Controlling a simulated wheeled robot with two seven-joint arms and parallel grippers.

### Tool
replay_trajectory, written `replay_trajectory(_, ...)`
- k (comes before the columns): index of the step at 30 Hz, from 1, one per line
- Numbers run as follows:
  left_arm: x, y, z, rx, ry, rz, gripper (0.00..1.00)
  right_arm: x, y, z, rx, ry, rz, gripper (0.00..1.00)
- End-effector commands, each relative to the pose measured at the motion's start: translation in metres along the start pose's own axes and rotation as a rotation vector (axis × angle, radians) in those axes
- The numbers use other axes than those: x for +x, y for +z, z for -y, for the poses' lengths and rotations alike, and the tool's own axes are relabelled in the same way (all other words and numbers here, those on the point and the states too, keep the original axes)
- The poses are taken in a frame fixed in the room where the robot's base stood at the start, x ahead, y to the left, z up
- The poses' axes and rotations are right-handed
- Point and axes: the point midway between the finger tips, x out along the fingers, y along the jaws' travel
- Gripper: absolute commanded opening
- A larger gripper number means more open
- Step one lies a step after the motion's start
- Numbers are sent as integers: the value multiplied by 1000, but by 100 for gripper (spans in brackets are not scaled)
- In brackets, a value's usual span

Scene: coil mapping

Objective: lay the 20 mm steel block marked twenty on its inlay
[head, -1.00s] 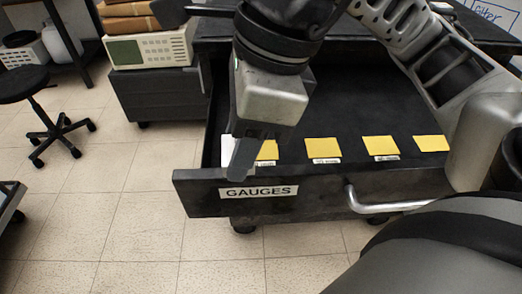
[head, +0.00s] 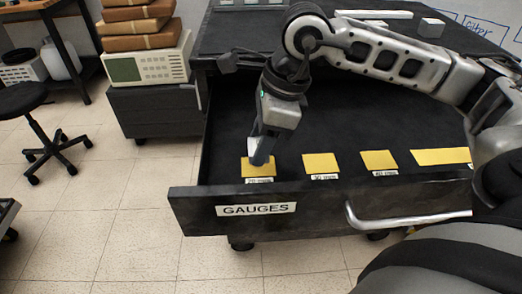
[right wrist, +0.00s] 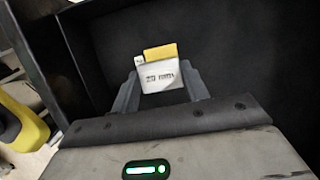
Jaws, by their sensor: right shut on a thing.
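My right gripper (head: 260,158) points down into the open drawer, over the yellow inlay labelled 20 mm (head: 249,170) at the left. In the right wrist view the gripper (right wrist: 160,88) is shut on the pale steel block marked 20 mm (right wrist: 160,77). The yellow inlay (right wrist: 160,52) shows just beyond the block's top edge, with a corner of its white label beside it. In the head view the fingers largely hide the block. I cannot tell whether the block touches the inlay. My left gripper is not in view.
The drawer front (head: 320,208) reads GAUGES and has a metal handle (head: 405,218). More yellow inlays lie to the right, labelled 30 mm (head: 321,163) and 40 mm (head: 379,160), plus a longer one (head: 440,156). Pale blocks (head: 431,27) stand on the top behind.

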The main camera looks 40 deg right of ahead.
Motion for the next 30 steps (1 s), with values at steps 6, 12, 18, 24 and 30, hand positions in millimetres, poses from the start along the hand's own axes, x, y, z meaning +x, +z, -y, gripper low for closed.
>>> replay_trajectory(6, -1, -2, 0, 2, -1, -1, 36, 28, -10, 2, 3, 0, -2, 21)
replay_trajectory(12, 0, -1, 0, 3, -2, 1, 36, 31, -11, 2, 2, -3, 0, 21)
replay_trajectory(18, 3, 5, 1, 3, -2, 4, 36, 35, -12, 2, 2, -2, 0, 21)
replay_trajectory(24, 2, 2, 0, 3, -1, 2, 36, 34, -11, 2, 2, -2, 0, 67)
replay_trajectory(30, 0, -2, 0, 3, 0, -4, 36, 33, -11, 2, 2, -2, 0, 67)
